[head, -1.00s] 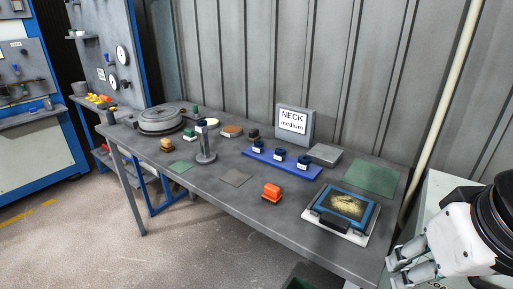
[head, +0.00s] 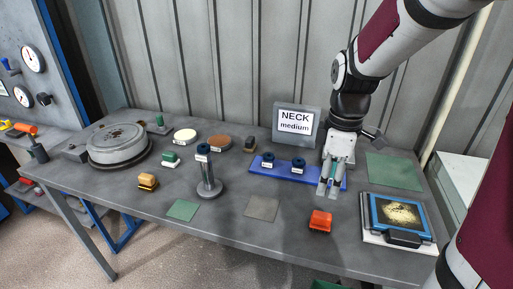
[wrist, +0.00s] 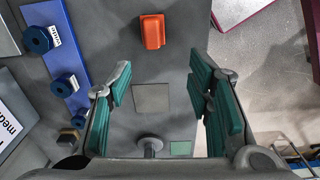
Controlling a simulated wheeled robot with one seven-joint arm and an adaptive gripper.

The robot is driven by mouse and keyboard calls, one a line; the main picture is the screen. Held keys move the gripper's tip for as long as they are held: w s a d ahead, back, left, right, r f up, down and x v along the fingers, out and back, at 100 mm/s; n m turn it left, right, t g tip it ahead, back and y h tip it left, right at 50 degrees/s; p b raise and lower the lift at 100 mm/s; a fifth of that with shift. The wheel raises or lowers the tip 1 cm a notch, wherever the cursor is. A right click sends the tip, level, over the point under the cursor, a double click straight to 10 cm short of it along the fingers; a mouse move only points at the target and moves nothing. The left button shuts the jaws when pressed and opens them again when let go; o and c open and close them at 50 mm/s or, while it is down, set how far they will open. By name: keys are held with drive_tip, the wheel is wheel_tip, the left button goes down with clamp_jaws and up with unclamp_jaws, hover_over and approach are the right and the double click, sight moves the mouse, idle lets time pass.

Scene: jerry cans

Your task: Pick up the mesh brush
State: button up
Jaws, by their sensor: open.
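I cannot tell for certain which item is the mesh brush. Brush-like blocks on the grey table (head: 229,232) are an orange-red one (head: 320,221) at the front, a tan one (head: 148,182), a green-and-white one (head: 171,159) and a dark one (head: 249,145). My gripper (head: 328,191) is open and empty, pointing down above the table by the right end of the blue rack, behind the orange-red block. In the wrist view the orange-red block (wrist: 152,32) lies beyond the open green-padded fingers (wrist: 162,88), apart from them.
A blue rack (head: 262,170) holds dark round labelled pieces; my gripper hides its right part. A grey stand (head: 209,186), a round sieve shaker-like drum (head: 119,144), a blue-framed tray (head: 398,213) and a "NECK medium" sign (head: 296,121) also stand there. Flat squares (head: 262,208) lie between.

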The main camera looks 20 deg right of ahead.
sight(323, 214)
drive_tip(key=shift+n, duration=0.4)
drive_tip(key=f, duration=0.6)
drive_tip(key=d+f, duration=0.1)
drive_tip(key=f, duration=0.2)
drive_tip(key=shift+w+f, duration=0.3)
drive_tip(key=shift+w, duration=0.05)
drive_tip(key=shift+w+d+f, duration=0.1)
drive_tip(key=shift+f, duration=1.25)
drive_tip(key=shift+w+d+f, duration=0.1)
drive_tip(key=shift+f, duration=1.2)
clamp_jaws()
